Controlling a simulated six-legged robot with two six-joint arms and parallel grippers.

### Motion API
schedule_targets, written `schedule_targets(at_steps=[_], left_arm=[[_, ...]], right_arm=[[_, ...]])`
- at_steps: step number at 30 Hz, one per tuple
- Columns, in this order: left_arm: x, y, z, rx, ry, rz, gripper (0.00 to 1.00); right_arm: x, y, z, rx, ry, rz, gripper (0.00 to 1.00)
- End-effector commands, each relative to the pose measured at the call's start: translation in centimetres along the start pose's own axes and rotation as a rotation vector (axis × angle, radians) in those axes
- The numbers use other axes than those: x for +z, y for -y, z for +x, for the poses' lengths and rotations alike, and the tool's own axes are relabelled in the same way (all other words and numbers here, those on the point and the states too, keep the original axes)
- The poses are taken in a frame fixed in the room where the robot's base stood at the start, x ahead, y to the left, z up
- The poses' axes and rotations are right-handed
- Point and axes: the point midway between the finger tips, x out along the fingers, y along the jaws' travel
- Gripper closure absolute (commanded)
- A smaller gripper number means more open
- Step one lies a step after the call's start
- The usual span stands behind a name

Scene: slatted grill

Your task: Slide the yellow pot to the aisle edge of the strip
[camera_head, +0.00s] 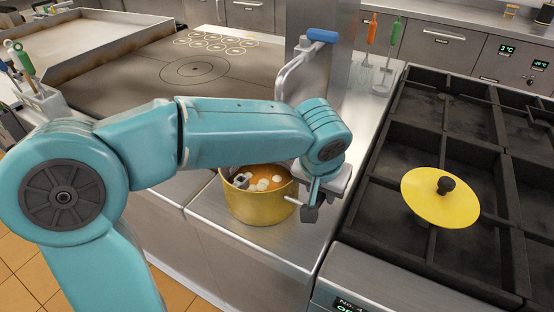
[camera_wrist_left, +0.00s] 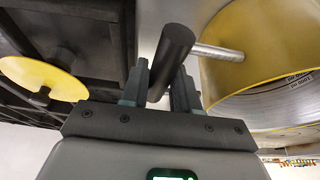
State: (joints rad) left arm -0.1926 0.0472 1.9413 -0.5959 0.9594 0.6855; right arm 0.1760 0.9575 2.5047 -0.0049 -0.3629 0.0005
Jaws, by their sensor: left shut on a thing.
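The yellow pot (camera_head: 257,208) stands upright on the steel strip (camera_head: 245,237) between the flat griddle and the slatted grill, close to the strip's front edge. It holds orange soup with pale pieces. My left gripper (camera_head: 312,200) is at the pot's right side, partly hidden by its own wrist. In the left wrist view, the gripper (camera_wrist_left: 160,86) is shut on the pot's dark cylindrical handle (camera_wrist_left: 174,50). A metal rod joins this handle to the yellow pot wall (camera_wrist_left: 272,62). My right gripper is in neither view.
A yellow lid (camera_head: 428,205) with a black knob lies on the black slatted grill (camera_head: 400,245) at right. A steel post with a blue-handled tap (camera_head: 318,38) rises behind the pot. The flat griddle (camera_head: 140,90) lies at back left. Utensils hang behind the grill.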

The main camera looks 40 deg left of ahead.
Motion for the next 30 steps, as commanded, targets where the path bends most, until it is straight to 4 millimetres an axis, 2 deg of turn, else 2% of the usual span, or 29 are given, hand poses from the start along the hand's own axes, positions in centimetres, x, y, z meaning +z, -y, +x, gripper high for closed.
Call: schedule_targets(at_steps=[9, 14, 15, 18, 26, 30], left_arm=[[1.3, 0.1, -0.3, -0.001, 0.004, -0.003, 1.0], [1.3, 0.1, -0.3, -0.002, 0.005, -0.003, 1.0], [1.3, 0.1, -0.3, -0.002, 0.005, -0.003, 0.67], [1.3, 0.1, -0.3, -0.001, 0.004, -0.002, 0.41], [1.4, 0.0, -0.2, 0.002, 0.008, -0.005, 0.41], [1.2, -0.1, -1.4, 0.003, 0.002, -0.003, 0.41]], right_arm=[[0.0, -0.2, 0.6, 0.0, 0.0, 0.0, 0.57], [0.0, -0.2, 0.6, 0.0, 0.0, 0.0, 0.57], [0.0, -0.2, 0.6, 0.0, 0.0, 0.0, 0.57], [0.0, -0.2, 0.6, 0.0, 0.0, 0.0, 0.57], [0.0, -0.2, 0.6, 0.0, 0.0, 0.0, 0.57], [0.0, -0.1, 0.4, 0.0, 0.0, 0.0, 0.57]])
